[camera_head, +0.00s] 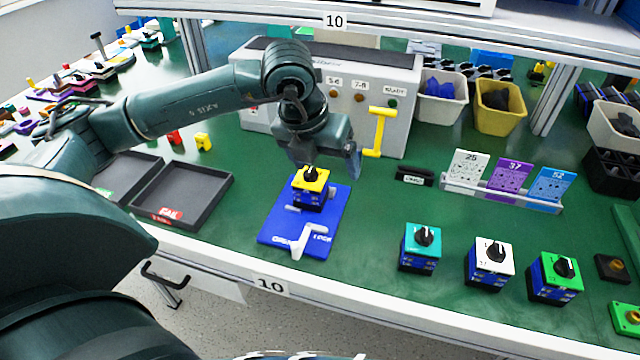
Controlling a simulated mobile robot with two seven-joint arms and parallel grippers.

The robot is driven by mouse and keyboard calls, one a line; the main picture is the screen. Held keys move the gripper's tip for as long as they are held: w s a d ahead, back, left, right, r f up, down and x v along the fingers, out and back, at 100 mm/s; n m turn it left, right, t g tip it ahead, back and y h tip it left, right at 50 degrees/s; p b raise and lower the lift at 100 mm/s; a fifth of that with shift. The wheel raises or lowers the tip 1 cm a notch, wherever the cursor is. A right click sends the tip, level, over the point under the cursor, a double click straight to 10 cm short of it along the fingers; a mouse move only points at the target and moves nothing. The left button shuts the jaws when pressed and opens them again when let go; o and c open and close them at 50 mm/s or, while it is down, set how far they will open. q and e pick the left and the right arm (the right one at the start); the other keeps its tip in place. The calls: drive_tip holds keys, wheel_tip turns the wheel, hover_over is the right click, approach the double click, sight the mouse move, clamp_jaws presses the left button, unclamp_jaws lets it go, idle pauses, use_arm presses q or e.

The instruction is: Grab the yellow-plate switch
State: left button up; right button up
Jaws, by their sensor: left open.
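The yellow-plate switch (311,181) is a blue block with a yellow top plate and a black knob. It stands upright on a blue base plate (275,235) with a white crank-shaped part (310,240) at its front. My left gripper (330,172) is open and points down just behind and above the switch. One finger shows to the right of the switch; the other is hard to make out. I cannot tell whether the fingers touch the switch. My right gripper is not in view.
Teal (422,247), white (490,262) and green (556,276) plate switches stand on the right. Two dark trays lie left, the nearer marked FAIL (205,190). A grey control box (400,75) with a yellow handle (378,130) stands behind. Green table is clear between.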

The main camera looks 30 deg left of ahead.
use_arm(q)
drive_tip(key=n+y, duration=0.1)
drive_tip(key=y, duration=0.1)
approach(310, 169)
drive_tip(key=shift+t, duration=0.3)
drive_tip(key=x, duration=0.6)
drive_tip(key=shift+d, duration=0.35)
drive_tip(key=shift+s+a+p+x, duration=0.15)
drive_tip(key=shift+p+x, duration=0.15)
drive_tip(key=shift+x, duration=1.2)
drive_tip(key=shift+s+a+p+x, duration=0.1)
drive_tip(key=shift+a+p+x, duration=0.15)
drive_tip(key=shift+x, duration=1.3)
drive_tip(key=shift+c, duration=0.3)
drive_tip(key=c, duration=1.1)
drive_tip(key=shift+c, duration=0.2)
